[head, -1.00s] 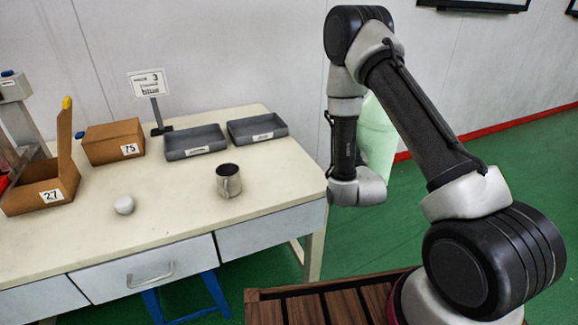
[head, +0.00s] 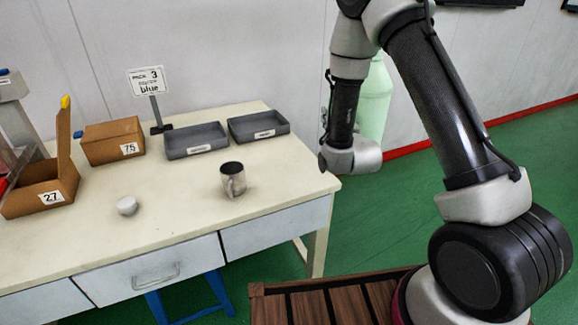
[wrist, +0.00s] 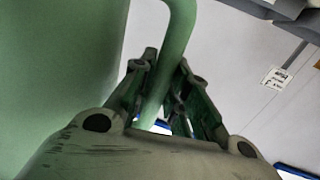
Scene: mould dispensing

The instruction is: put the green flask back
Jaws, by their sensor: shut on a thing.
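The green flask (head: 376,100) is a large pale green vessel, seen in the head view partly behind my arm, right of the table and above the floor. In the wrist view its body (wrist: 55,70) fills the left side, and its curved handle (wrist: 178,45) runs down between my fingers. My gripper (wrist: 162,85) is shut on that handle. In the head view my gripper is hidden behind my arm. The flask's full outline is not visible.
The cream table (head: 190,235) holds a metal mug (head: 233,180), a small white object (head: 127,205), two grey trays (head: 195,141) (head: 258,126), cardboard boxes (head: 112,142) (head: 42,190) and a sign (head: 148,82). A wooden slatted surface (head: 350,303) lies below my arm.

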